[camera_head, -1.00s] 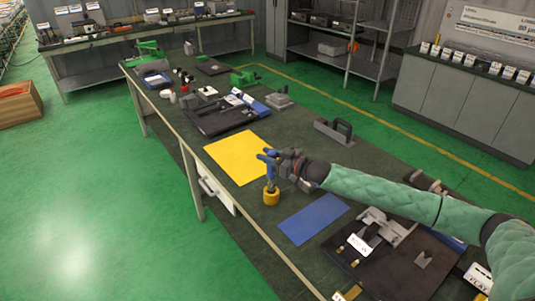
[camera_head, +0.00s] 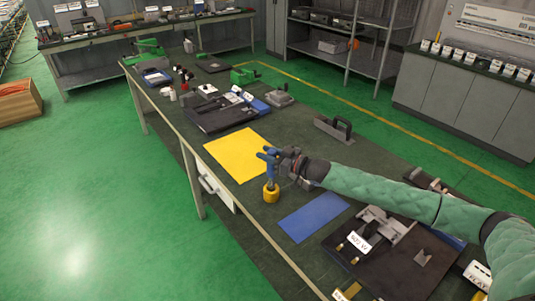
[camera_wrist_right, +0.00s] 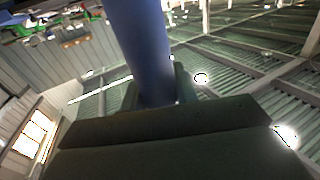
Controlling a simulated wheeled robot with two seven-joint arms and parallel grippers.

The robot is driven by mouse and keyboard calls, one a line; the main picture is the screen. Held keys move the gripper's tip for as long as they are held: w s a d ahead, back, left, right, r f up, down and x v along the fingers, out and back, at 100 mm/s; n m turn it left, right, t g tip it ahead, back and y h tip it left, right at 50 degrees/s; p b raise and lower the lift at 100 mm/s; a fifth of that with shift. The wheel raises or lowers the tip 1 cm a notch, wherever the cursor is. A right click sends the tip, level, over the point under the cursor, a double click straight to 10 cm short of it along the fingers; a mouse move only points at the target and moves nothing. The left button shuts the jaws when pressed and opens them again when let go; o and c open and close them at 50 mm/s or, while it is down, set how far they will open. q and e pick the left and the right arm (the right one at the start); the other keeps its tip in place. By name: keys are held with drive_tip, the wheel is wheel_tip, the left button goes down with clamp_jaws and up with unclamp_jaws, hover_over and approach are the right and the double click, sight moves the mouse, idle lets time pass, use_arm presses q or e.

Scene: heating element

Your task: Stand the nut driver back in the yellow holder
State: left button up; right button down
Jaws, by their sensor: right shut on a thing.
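The blue nut driver (camera_head: 269,165) stands roughly upright at the middle of the bench, with its lower end at the yellow holder (camera_head: 271,193). How deep it sits in the holder cannot be told. My right gripper (camera_head: 274,158) is shut on the nut driver's upper part, just above the holder. In the right wrist view the blue shaft (camera_wrist_right: 142,50) runs up from between the dark jaws. My left gripper is not in view.
A yellow mat (camera_head: 236,154) lies behind the holder and a blue mat (camera_head: 312,216) lies to its right. A dark fixture board (camera_head: 375,255) is at the near right. The bench's left edge is close to the holder.

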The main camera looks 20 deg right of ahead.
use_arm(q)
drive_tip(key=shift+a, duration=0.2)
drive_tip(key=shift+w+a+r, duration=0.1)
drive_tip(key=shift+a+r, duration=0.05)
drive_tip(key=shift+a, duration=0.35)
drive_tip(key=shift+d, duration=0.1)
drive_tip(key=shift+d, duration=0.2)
use_arm(e)
drive_tip(key=shift+f, duration=0.1)
idle(0.4)
